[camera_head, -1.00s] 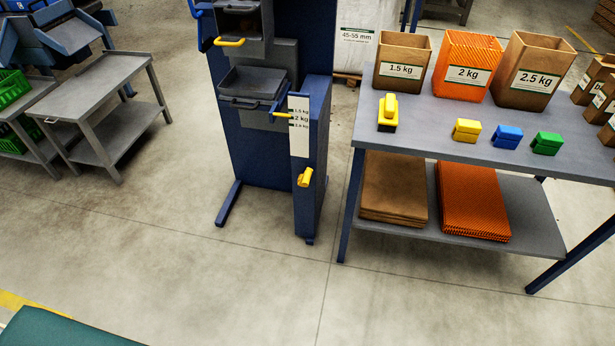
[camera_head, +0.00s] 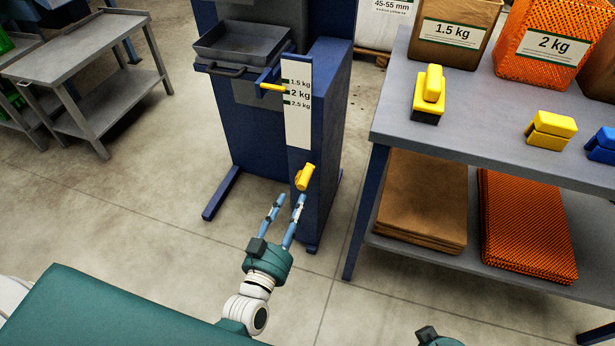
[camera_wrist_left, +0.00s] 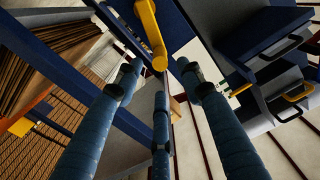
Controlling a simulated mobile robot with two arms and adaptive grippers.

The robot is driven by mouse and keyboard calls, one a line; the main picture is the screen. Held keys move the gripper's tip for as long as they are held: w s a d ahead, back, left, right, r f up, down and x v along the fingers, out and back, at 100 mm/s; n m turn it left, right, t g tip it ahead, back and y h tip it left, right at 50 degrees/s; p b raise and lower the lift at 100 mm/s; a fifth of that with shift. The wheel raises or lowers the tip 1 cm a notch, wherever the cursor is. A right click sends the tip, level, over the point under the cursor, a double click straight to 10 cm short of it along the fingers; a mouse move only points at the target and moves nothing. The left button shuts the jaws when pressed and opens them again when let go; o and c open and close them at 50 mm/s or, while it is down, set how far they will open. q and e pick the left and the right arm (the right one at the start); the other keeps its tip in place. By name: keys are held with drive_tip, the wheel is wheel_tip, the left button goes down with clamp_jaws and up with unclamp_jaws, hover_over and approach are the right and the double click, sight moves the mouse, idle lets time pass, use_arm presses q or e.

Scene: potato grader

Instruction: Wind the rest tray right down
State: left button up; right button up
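The rest tray (camera_head: 243,48) is a dark grey tray with a front handle on the blue machine. A yellow crank handle (camera_head: 305,177) sits on the blue post below the scale. My left gripper (camera_head: 290,199) is open and empty, its fingertips just below the crank handle. In the left wrist view the yellow handle (camera_wrist_left: 153,38) lies ahead, between the spread fingers; I see no grip on it. Only a teal piece of my right gripper (camera_head: 434,338) shows at the bottom edge; its fingers are hidden.
A grey table (camera_head: 455,137) on the right holds bag boxes, a yellow-and-black item (camera_head: 429,95) and coloured clips; its lower shelf holds stacked bags. A grey cart (camera_head: 75,60) stands at the left. The floor around the machine's foot is clear.

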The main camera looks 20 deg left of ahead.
sight(304, 180)
use_arm(q)
drive_tip(key=w+b, duration=0.1)
drive_tip(key=w, duration=0.7)
drive_tip(key=shift+w+d, duration=0.15)
drive_tip(key=shift+w, duration=0.75)
use_arm(e)
wheel_tip(304, 180, up, 6)
drive_tip(key=shift+s, duration=0.25)
drive_tip(key=shift+d, duration=0.1)
use_arm(q)
clamp_jaws()
